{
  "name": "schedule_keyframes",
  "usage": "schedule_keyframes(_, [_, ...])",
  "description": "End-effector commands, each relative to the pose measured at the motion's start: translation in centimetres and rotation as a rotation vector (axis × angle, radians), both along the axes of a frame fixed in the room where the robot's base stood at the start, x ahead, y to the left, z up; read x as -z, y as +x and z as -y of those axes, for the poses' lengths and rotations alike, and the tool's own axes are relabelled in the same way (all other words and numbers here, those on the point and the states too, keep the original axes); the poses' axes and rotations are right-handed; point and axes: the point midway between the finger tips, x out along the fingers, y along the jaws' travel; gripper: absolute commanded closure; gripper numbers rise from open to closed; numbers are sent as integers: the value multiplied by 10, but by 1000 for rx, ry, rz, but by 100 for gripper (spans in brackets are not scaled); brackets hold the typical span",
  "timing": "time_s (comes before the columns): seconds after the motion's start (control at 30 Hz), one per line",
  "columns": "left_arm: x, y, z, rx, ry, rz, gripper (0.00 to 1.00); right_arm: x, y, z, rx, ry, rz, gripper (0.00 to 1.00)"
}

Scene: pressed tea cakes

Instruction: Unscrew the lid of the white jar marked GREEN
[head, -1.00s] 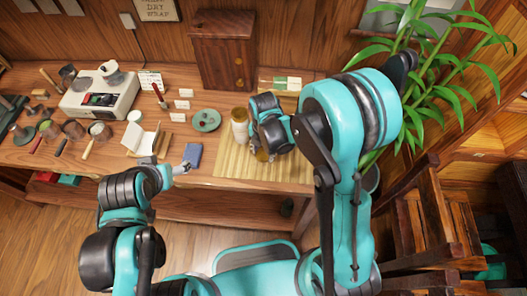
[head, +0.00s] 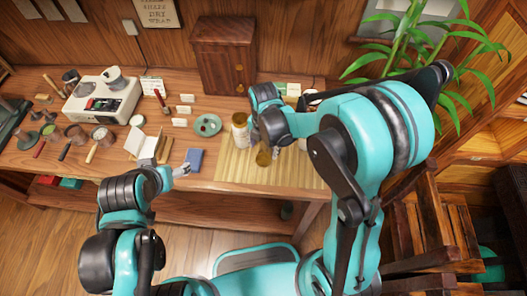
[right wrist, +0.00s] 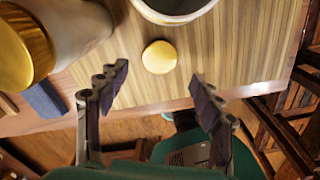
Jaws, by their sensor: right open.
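A white jar (head: 240,130) with a gold lid stands on the slatted mat (head: 235,170); it also shows large at the left of the right wrist view (right wrist: 75,35). I cannot read its marking. A small round yellow-gold piece (right wrist: 160,57) lies on the mat beyond my right fingertips, with a pale-rimmed, dark-mouthed vessel (right wrist: 172,14) behind it. In the head view a brownish-gold thing (head: 263,157) stands right of the jar. My right gripper (right wrist: 161,92) is open and empty, right of the jar. My left gripper (head: 183,170) is near the table's front edge, its fingers too small to judge.
A blue book (head: 194,160) lies left of the mat. A green dish (head: 207,125) and a wooden cabinet (head: 225,55) stand behind. Tools and a pale machine (head: 103,98) fill the table's left. A plant (head: 430,40) and a wooden chair (head: 440,215) are at the right.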

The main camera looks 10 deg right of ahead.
Motion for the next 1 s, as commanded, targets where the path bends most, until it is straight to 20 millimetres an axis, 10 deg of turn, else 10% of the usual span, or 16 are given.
schedule_keyframes(0.47, [-16, 0, 0, 0, 0, 0, 26, -69, -5, 6, 124, 8, 31, 34])
schedule_keyframes(1.0, [-15, 0, 0, 0, 0, 0, 26, -158, -92, 71, 1889, 495, 315, 34])
